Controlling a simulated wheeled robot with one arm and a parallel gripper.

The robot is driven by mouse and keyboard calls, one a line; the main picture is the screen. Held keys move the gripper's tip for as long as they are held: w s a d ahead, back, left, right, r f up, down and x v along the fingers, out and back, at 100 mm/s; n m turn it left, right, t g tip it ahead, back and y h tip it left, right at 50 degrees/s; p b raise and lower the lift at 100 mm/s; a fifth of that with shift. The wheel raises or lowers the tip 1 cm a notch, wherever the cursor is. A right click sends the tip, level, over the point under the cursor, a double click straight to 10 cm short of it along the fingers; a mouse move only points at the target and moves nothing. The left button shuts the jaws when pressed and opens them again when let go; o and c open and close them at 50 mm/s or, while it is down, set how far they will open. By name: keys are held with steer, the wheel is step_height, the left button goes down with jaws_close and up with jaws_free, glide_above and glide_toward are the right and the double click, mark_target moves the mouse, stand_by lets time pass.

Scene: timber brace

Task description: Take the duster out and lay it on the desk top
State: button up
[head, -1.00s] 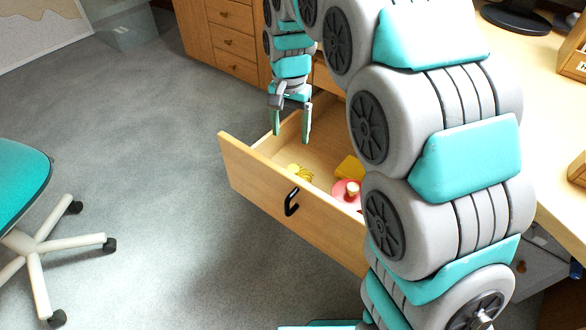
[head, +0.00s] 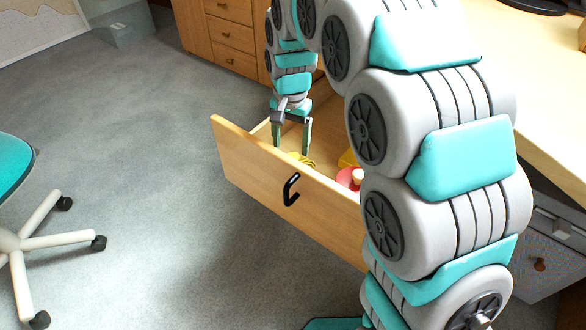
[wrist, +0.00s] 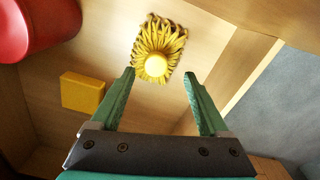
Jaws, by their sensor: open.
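The duster, a yellow frilly bundle with a pale round knob, lies on the floor of the open wooden drawer; it shows in the wrist view (wrist: 157,58) and partly behind the drawer front in the head view (head: 303,159). My gripper (head: 291,148) is open and empty, pointing down into the drawer. In the wrist view its green fingers (wrist: 157,74) are spread, with the knob just beyond and between the tips. I see no contact. The desk top (head: 545,115) is a pale wooden surface at the right of the head view.
The drawer front (head: 255,170) has a black handle. Inside, a yellow block (wrist: 82,92) and a red round object (wrist: 38,25) lie left of the duster in the wrist view. A teal swivel chair (head: 15,165) stands at left. Grey floor between is clear.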

steer(key=f, duration=0.5)
steer(key=shift+s+d, duration=0.2)
steer(key=shift+d, duration=0.05)
jaws_close()
stand_by(0.4)
